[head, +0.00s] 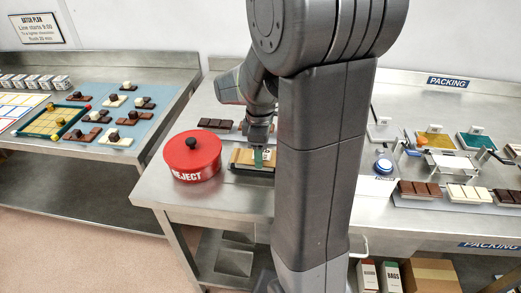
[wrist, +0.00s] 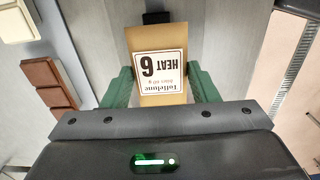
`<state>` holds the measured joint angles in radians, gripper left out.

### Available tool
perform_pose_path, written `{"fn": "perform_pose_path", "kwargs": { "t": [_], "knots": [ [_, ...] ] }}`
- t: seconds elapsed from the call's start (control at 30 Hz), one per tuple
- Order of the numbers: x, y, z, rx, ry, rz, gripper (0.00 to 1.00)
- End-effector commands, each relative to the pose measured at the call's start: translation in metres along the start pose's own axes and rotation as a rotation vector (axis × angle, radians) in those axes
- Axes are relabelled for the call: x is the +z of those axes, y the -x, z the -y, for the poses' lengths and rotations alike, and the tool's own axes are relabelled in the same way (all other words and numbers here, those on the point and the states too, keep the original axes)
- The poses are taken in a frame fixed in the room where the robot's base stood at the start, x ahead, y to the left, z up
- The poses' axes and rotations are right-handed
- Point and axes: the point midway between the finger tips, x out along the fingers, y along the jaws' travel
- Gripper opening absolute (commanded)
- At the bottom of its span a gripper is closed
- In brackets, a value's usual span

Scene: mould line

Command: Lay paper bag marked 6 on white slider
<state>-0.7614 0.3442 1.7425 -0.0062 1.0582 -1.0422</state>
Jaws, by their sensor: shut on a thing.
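The paper bag marked 6 (wrist: 160,70) is brown with a white label, upside down in the wrist view. My gripper (wrist: 160,85) has green fingers at both sides of the bag and is shut on it. In the head view my gripper (head: 262,157) is at the tan bag (head: 242,157), over a dark holder, just right of the red bin. Whether the bag still touches the holder cannot be told. A white flat plate (head: 449,163), which looks like the white slider, stands at the right on the packing bench, well apart from my gripper. My arm hides the bench between.
A red REJECT bin (head: 192,158) stands close to the left of my gripper. A dark chocolate bar (head: 215,124) lies behind. A blue button (head: 383,166), coloured pads and several chocolate bars (head: 418,190) crowd the right side of the bench.

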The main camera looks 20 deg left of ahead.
Motion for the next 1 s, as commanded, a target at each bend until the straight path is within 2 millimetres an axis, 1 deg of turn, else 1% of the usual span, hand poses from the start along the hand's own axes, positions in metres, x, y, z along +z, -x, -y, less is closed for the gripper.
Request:
{"fn": "perform_pose_path", "kwargs": {
  "t": [0.87,0.9,0.97,1.0],
  "knots": [
    [0.0000,-0.0022,-0.0001,0.000,0.000,0.000,0.27],
    [0.0000,-0.0022,-0.0001,0.000,0.000,0.000,0.58],
    [-0.0001,-0.0022,-0.0002,0.000,0.000,0.000,0.69],
    [-0.0001,-0.0022,-0.0002,0.000,0.000,0.000,0.77]
  ]
}}
